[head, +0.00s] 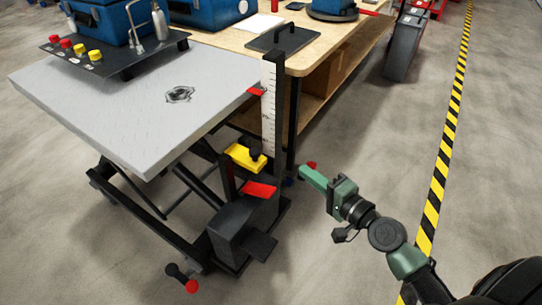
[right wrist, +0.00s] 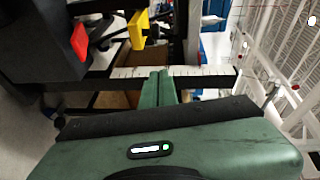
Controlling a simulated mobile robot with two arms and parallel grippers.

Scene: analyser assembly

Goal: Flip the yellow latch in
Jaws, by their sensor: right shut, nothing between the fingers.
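My left gripper is not in view.
A red pedal (head: 259,190) sits on a dark box below the latch. The grey lift table top (head: 150,110) is at the left, with a wooden workbench (head: 318,40) behind. A white ruler (head: 268,105) stands on the post. Floor to the right is clear up to the striped tape.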

